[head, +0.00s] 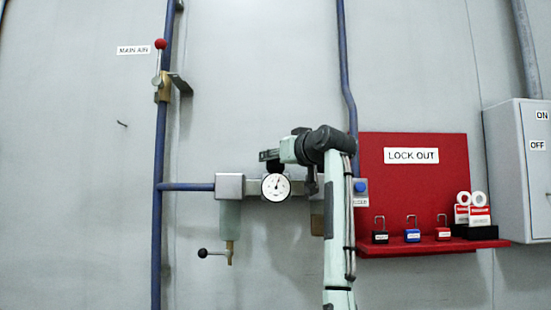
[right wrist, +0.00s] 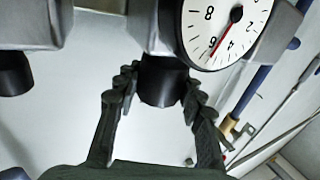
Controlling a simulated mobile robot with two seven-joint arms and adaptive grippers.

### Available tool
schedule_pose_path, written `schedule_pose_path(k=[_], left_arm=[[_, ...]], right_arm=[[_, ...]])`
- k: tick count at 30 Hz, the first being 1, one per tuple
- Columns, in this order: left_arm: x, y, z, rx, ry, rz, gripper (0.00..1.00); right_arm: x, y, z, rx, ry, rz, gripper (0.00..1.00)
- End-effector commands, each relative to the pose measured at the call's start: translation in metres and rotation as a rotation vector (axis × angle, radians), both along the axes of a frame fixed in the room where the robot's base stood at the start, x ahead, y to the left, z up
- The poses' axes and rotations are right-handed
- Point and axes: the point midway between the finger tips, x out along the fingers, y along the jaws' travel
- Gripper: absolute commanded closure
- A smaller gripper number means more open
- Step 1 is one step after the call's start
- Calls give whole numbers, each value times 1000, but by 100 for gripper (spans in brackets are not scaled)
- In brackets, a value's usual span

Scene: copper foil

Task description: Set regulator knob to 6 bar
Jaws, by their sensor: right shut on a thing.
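The regulator's black knob (right wrist: 163,80) sits between the two fingers of my right gripper (right wrist: 158,88) in the right wrist view. The gripper is shut on the knob, with the fingers on opposite sides. The round white pressure gauge (right wrist: 227,25) is beside the knob and partly cut off. Its red needle points close to the 6, slightly towards the 4. In the head view the gauge (head: 276,187) is on the regulator, and my right gripper (head: 273,157) is just above it on the knob (head: 275,167). The dial is too small to read there. My left gripper is not in view.
A blue pipe (head: 160,135) with a red-tipped main air valve (head: 160,44) is left of the regulator. A red lockout board (head: 380,165) with padlocks is right of my arm. A grey switch box (head: 505,175) is at the far right.

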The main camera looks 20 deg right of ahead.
Motion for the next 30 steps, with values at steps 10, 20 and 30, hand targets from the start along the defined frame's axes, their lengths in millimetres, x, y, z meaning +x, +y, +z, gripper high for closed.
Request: schedule_pose_path(k=[10,20,30], left_arm=[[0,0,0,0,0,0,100],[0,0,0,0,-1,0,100],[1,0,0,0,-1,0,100]], right_arm=[[0,2,-1,-3,0,-182,90],[0,3,0,-3,0,-488,90],[0,2,1,-5,0,-813,90]])
